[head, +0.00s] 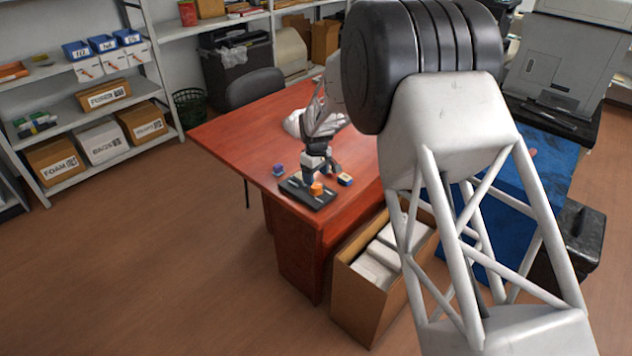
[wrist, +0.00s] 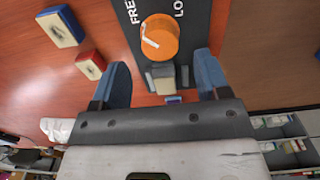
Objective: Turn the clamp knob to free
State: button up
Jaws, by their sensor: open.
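The orange clamp knob (wrist: 160,37) sits on a dark base plate (wrist: 205,25). It also shows in the head view (head: 317,189), near the table's front corner. A white mark lies on the left part of its top, on the side of the word FREE; the partly cut-off word at right begins LO. My gripper (wrist: 163,80) is open, its blue fingers apart on either side of a grey block (wrist: 162,77) beside the knob. The fingers do not touch the knob in the wrist view. In the head view my gripper (head: 318,166) is just behind the knob.
A blue-edged block with a pale top (wrist: 61,27) and a red-edged block (wrist: 90,64) lie left of the plate. The red-brown table (head: 250,130) has bare room at left. An open cardboard box (head: 362,290) with white packages stands below its front edge.

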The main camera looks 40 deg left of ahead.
jog(key=shift+r, duration=1.4)
